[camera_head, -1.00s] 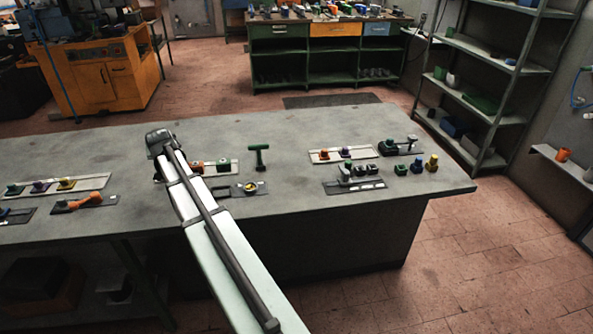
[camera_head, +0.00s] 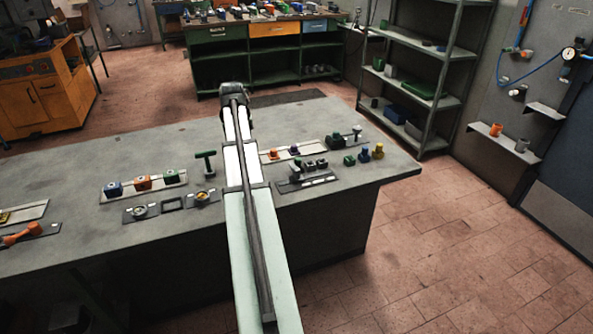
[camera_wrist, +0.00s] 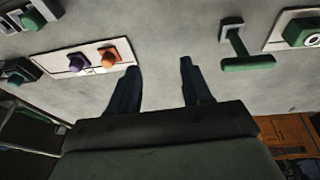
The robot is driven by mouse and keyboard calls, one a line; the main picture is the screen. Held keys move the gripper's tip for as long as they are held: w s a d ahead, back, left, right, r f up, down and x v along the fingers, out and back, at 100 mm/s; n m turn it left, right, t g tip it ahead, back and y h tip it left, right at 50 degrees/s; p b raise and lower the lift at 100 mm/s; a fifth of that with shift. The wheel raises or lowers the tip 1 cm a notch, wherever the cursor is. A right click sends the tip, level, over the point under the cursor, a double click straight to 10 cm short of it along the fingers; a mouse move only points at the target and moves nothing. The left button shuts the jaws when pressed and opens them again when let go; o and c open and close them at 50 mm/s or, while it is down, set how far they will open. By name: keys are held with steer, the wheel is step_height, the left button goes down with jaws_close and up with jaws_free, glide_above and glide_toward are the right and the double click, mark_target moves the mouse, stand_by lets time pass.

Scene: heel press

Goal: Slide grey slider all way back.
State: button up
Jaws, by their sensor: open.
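No part is plainly marked as the grey slider. The likeliest is among the grey and dark blocks (camera_head: 308,165) on a dark plate (camera_head: 290,187) with pale marks, on the right part of the bench. Part of what looks like this plate shows at the top left corner of the wrist view. My gripper is open and empty in the wrist view (camera_wrist: 157,66), its fingers over bare bench between the white plate (camera_wrist: 50,65) with purple and orange knobs and a green T-handle (camera_wrist: 248,63). In the head view my arm hides the fingers.
A dark unit with an upright knob (camera_head: 357,131) stands at the bench's back right. Loose green (camera_head: 349,160), blue (camera_head: 364,154) and yellow (camera_head: 378,151) pieces lie near the right end. A white plate with coloured blocks (camera_head: 143,184) lies left. The bench's back left is clear.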

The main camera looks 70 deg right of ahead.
mark_target(296, 168)
steer(key=s+d+r+g+y, duration=0.1)
steer(key=s+d, duration=0.2)
steer(key=s, duration=0.7)
steer(key=s+d+r+g+y, duration=0.1)
steer(key=s+d+r+y, duration=0.1)
steer(key=s, duration=0.7)
step_height(296, 168, down, 14)
steer(key=shift+r, duration=0.1)
steer(key=shift+c, duration=0.3)
jaws_close()
